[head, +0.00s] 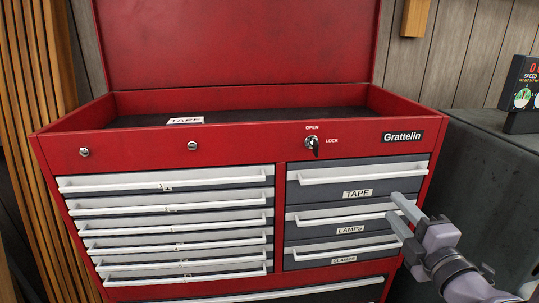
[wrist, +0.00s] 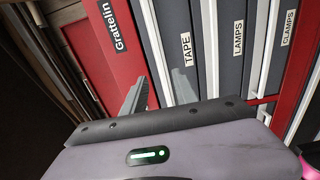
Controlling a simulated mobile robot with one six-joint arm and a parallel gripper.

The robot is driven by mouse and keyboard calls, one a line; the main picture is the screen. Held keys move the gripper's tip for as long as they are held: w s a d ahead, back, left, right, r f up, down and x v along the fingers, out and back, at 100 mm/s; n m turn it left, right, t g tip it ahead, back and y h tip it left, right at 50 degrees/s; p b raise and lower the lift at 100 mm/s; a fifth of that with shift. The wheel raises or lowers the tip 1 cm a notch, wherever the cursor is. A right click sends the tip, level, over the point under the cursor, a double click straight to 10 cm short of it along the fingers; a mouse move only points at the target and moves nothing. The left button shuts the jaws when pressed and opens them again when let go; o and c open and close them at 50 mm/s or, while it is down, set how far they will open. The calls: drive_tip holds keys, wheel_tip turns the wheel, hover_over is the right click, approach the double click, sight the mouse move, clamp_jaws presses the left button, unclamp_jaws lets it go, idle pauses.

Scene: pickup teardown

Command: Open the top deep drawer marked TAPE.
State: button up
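The drawer marked TAPE (head: 372,186) is the top one in the chest's right column and is shut. Its long white handle (head: 350,175) runs above the label. In the wrist view the TAPE drawer (wrist: 174,30) stands sideways, with its white handle (wrist: 153,40) between the fingertips in the picture. My gripper (head: 393,208) is open and empty, in front of the right end of the right column. In the wrist view my gripper (wrist: 160,88) has its fingers apart. I cannot tell how far they are from the handle. A key (head: 313,146) sits in the lock above.
Drawers marked LAMPS (head: 305,231) and CLAMPS (head: 305,258) lie below, both shut. Several shallow drawers (head: 165,200) fill the left column. The red lid (head: 235,45) stands open, and another TAPE label (head: 185,121) lies in the top tray. A dark cabinet (head: 490,170) stands close on the right.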

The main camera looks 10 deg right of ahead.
sight(369, 178)
drive_tip(key=w, duration=0.6)
drive_tip(key=w+p, duration=0.1)
drive_tip(key=w, duration=0.5)
drive_tip(key=shift+w+a, duration=0.2)
drive_tip(key=shift+w, duration=0.75)
clamp_jaws()
